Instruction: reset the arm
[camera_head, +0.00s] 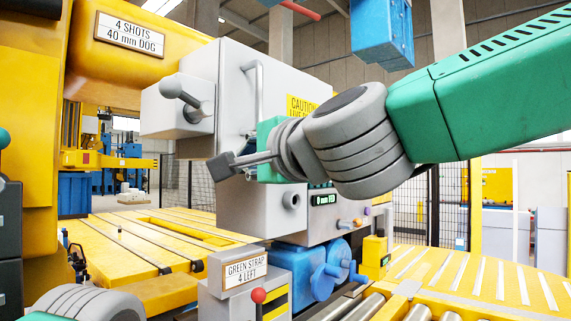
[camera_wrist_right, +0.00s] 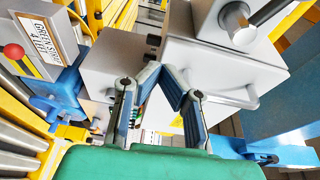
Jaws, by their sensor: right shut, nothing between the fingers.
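My right arm comes in from the right of the head view, and its right gripper (camera_head: 232,163) points left in front of the grey strapping machine head (camera_head: 250,206). In the wrist view the fingers of the right gripper (camera_wrist_right: 161,74) come together at their tips, shut with nothing between them. Whether the gripper touches the machine cannot be told. A grey rounded part at the bottom left of the head view looks like my left arm; the left gripper is out of view.
The grey machine carries a lever knob (camera_head: 181,92), a handle and a yellow caution label (camera_head: 301,106). A "GREEN STRAP 4 LEFT" box (camera_head: 243,290) with a red-knobbed lever stands below, beside a blue motor (camera_head: 310,275). Rollers (camera_head: 372,306) and yellow slatted decks (camera_head: 480,280) lie lower right.

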